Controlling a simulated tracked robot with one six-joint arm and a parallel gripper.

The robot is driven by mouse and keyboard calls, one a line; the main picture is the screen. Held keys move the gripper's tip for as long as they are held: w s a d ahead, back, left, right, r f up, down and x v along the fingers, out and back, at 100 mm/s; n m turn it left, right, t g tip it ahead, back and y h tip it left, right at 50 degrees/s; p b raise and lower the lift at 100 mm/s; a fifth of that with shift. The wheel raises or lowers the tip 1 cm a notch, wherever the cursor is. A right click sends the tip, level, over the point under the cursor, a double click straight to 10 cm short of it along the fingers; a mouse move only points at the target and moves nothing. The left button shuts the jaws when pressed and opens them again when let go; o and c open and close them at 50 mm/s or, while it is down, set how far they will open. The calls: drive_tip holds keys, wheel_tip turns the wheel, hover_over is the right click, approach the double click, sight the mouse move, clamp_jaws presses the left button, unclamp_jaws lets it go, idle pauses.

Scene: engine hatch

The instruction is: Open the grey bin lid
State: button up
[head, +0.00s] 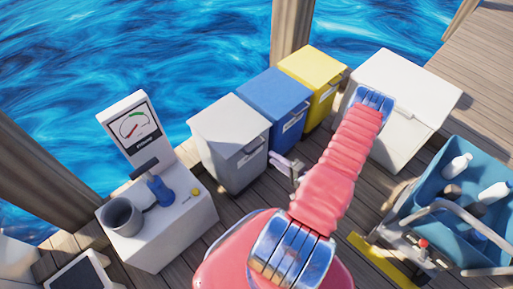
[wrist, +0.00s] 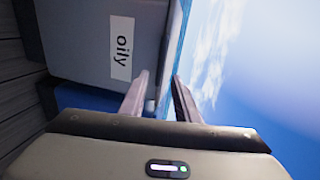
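The grey bin (head: 226,165) stands at the left end of a row of three bins, with its grey lid (head: 229,120) down. A handle shows at the lid's front edge. In the wrist view the grey bin's front (wrist: 85,30) fills the upper left, turned sideways, with a white "oily" label (wrist: 121,50). My gripper (head: 277,158) is at the front right of the grey bin, low by the neighbouring blue bin. In the wrist view its two fingers (wrist: 160,88) are apart. The bin's lid edge lies beyond the gap; I cannot tell whether they touch it.
A blue bin (head: 272,100) and a yellow bin (head: 314,75) stand to the right, then a white box (head: 405,90). A gauge console (head: 150,220) stands left of the grey bin. A blue crate with bottles (head: 435,200) is at the right. Water lies behind the deck.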

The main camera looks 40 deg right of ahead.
sight(257, 146)
drive_tip(key=shift+x, duration=5.85)
drive_tip(key=shift+c, duration=0.4)
clamp_jaws()
drive_tip(key=shift+a+f, duration=0.1)
